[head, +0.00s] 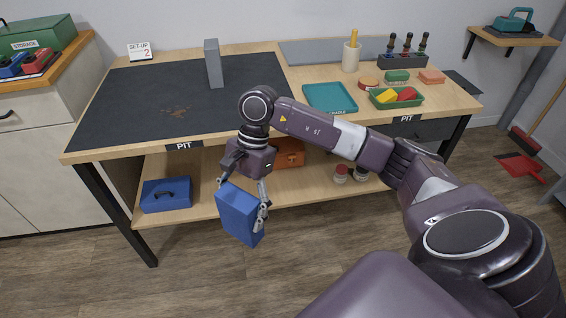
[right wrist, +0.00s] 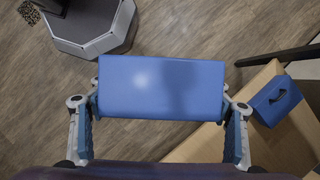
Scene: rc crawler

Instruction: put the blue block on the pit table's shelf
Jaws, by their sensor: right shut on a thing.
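The blue block (head: 240,217) is held in my right gripper (head: 243,196), which is shut on it. The block hangs tilted in front of the pit table's shelf (head: 205,200), with open floor below it in the head view. In the right wrist view the block (right wrist: 162,88) sits between both fingers of the right gripper (right wrist: 160,115), and the shelf (right wrist: 205,145) shows beneath and to its right. The pit table (head: 265,145) stands above the shelf. My left gripper is not in view.
On the shelf stand a blue toolbox (head: 166,194) at the left, an orange case (head: 288,154) behind my right wrist, and small jars (head: 341,173) further right. Bare shelf shows between the toolbox and the block. A black table leg (head: 123,215) stands at the front left.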

